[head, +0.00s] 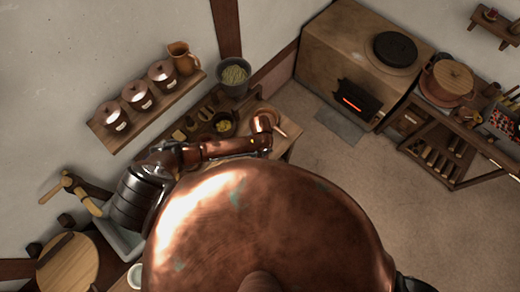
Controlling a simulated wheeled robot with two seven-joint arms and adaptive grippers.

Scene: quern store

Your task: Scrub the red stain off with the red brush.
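I see no red brush and no red stain in the head view. A large copper dome, which seems to be part of my own body, fills the lower middle and hides much of the bench (292,153) behind it. A jointed metal and copper arm, apparently my left one, lies across the bench. I cannot make out a gripper at its end. My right gripper is not in view. Small tan and yellow items (180,134) lie on the bench, too small to identify.
A wall shelf (150,130) holds several lidded jars and a jug (183,58). A stove (355,55) with a glowing slot stands at the back. A rack (435,145) stands right. Open floor (345,195) lies between.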

